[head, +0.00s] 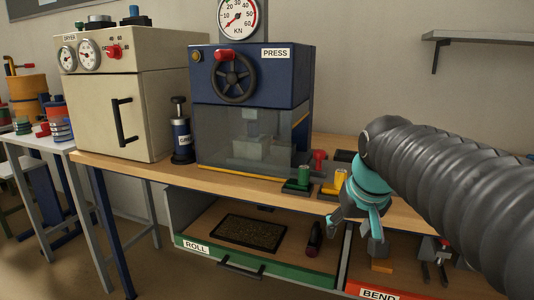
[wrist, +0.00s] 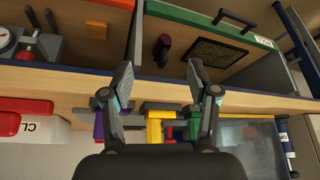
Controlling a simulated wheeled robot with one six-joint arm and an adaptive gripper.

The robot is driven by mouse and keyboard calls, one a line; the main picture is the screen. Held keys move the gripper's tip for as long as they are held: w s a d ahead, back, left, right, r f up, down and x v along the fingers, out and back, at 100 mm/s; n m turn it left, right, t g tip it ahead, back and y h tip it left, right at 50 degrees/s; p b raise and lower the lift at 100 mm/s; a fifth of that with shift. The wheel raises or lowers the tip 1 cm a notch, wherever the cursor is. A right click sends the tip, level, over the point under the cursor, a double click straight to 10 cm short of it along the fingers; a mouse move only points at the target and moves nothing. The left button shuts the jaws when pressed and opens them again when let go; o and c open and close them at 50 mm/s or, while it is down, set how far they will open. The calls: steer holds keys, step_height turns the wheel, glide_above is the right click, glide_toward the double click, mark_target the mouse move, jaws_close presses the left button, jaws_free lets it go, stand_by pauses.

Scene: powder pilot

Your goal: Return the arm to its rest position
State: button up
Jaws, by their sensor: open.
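My gripper (head: 355,217) hangs in front of the bench's front edge in the head view, at the end of my dark ribbed arm. In the wrist view my gripper (wrist: 160,70) has its two fingers spread wide, with nothing held between them. The wooden bench edge (wrist: 168,92) shows beyond the gap. A yellow-topped piece (head: 339,182) and a green-topped piece (head: 303,176) stand on the bench near the gripper. The yellow one (wrist: 155,125) and green one (wrist: 193,120) also show in the wrist view.
The blue press (head: 252,75) and cream dryer (head: 130,92) stand on the bench. Below, the open ROLL drawer (head: 250,268) holds a dark textured mat (head: 250,232) and a dark-red-handled tool (head: 314,238). The BEND drawer (head: 385,292) is beside it. A wall shelf (head: 480,38) is upper right.

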steer(key=s+f, duration=1.1)
steer(key=s, duration=0.4)
steer(key=shift+s+t, duration=0.15)
steer(key=shift+t, duration=0.15)
